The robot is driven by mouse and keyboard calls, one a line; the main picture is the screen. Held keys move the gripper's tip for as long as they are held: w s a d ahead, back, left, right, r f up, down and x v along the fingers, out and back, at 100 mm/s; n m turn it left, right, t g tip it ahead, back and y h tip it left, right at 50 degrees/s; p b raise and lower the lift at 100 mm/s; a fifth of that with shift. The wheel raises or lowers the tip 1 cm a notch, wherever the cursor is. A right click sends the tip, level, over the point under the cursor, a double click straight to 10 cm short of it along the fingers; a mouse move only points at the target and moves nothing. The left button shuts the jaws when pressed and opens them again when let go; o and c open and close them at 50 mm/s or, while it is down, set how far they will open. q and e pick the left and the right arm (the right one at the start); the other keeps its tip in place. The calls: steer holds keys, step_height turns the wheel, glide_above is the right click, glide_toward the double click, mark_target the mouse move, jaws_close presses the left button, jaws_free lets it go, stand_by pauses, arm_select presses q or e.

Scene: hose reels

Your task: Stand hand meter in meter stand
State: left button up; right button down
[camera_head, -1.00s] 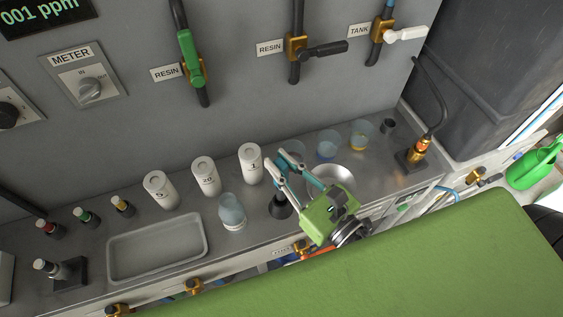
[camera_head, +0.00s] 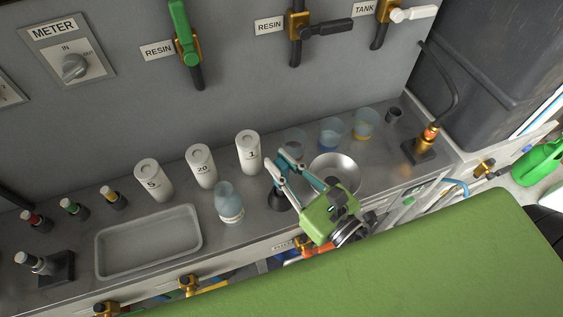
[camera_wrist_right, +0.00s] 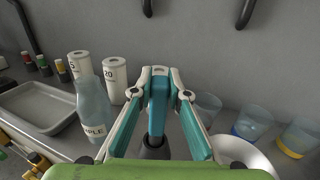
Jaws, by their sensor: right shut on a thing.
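My right gripper (camera_wrist_right: 159,85) is shut at its tips on a slim blue upright thing (camera_wrist_right: 157,104), which I take to be the hand meter. In the head view my right gripper (camera_head: 285,165) is over the counter from the lower right. A dark flared piece (camera_head: 277,200), which looks like the meter stand, is right below the tips; it also shows in the wrist view (camera_wrist_right: 155,148). The meter's lower end is in line with it; I cannot tell whether it is inside or just above. My left gripper is not in view.
White cans (camera_head: 248,152) and cups (camera_head: 332,133) stand behind. A shallow tray (camera_head: 150,240) lies farther left. The grey wall with valves rises behind.

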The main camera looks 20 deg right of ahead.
steer(key=c, duration=1.9)
jaws_free()
steer(key=shift+s, duration=0.1)
steer(key=v, duration=1.2)
